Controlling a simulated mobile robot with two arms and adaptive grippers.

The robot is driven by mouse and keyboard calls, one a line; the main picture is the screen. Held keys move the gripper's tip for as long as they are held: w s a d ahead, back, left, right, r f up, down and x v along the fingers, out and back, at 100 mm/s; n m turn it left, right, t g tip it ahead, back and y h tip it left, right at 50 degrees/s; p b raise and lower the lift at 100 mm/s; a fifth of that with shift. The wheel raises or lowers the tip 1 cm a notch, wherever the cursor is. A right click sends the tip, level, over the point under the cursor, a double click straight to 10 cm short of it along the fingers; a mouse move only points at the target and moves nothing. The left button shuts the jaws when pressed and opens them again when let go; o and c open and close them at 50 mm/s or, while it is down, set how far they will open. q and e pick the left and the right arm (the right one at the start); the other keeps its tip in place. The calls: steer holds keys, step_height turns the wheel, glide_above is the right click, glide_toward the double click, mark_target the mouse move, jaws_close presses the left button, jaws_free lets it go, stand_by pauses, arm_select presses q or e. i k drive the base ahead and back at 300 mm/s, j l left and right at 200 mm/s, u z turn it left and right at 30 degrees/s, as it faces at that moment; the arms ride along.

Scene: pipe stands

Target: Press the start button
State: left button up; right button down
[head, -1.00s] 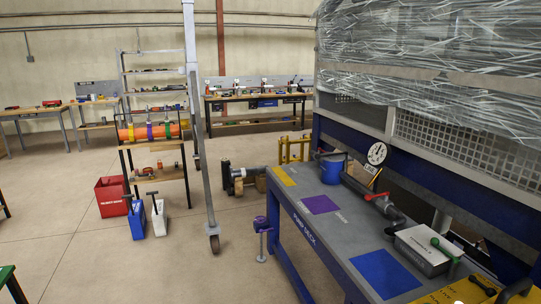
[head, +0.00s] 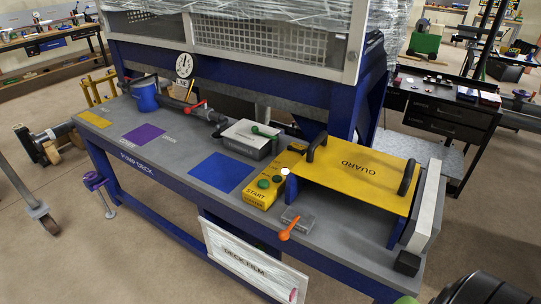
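A yellow starter box (head: 258,198) marked START stands on the pump deck (head: 197,150) in the head view. Green round buttons, one of them a front button (head: 263,183), sit on its top. A blue post with a white top (head: 290,187) stands close on its right. A yellow plate marked GUARD (head: 352,180), with two black handles, lies right of the box.
An orange-handled valve (head: 292,227) is in front, near the deck edge. A blue bucket (head: 145,96), red-handled pipe (head: 207,112) and gauge (head: 184,66) are farther left. A blue patch (head: 222,172) is bare.

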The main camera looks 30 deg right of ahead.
mark_target(264, 184)
steer(key=z, duration=1.1)
